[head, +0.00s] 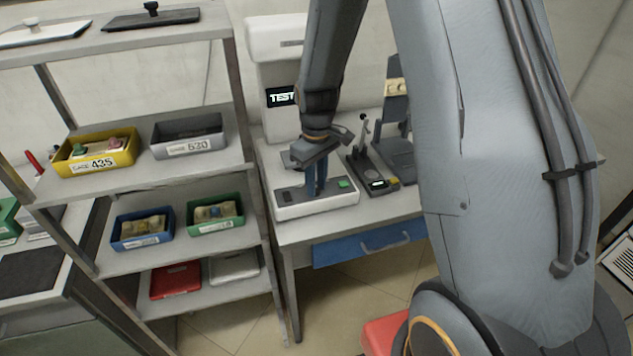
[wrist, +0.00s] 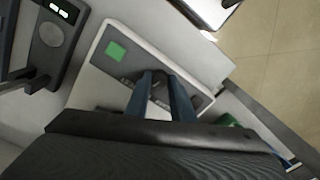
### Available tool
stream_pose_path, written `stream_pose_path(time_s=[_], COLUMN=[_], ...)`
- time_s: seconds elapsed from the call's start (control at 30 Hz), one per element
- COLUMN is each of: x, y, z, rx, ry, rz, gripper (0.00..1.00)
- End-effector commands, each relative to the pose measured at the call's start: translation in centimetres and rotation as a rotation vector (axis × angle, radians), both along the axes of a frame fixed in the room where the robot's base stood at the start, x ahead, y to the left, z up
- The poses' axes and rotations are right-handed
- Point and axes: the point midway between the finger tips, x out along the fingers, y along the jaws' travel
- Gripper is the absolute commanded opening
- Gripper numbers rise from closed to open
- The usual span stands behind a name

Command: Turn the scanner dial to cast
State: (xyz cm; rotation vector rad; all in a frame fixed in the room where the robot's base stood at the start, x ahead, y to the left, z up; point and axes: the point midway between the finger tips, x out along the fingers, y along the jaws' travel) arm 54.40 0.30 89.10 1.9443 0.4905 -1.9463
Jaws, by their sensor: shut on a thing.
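The scanner (head: 270,70) is a tall white machine at the back of the bench, with a small dark screen reading "TEST". Its low white base (head: 318,204) juts forward and carries a dark panel and a green button (head: 343,183). My gripper (head: 318,190) points down over this panel, its blue fingers shut on the dial. In the wrist view the fingers (wrist: 162,95) close around a dark round knob, the dial (wrist: 160,90), with small lettering beside it.
A device with an upright lever (head: 372,170) stands just right of the base. A shelf rack (head: 245,150) on the left holds yellow, grey, blue and green bins. A blue drawer (head: 370,246) is under the bench. My arm hides the bench's right part.

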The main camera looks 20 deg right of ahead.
Motion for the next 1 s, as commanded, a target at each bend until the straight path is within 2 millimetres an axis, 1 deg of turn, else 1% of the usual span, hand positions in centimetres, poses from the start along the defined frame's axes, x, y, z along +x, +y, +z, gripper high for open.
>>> stream_pose_path(time_s=[0.7,1.0], x=[0.13,0.15], y=[0.01,0.01], z=[0.16,0.15], rx=[-0.001,0.000], ry=[-0.004,-0.004], rz=[0.676,0.913], gripper=[0.00,0.00])
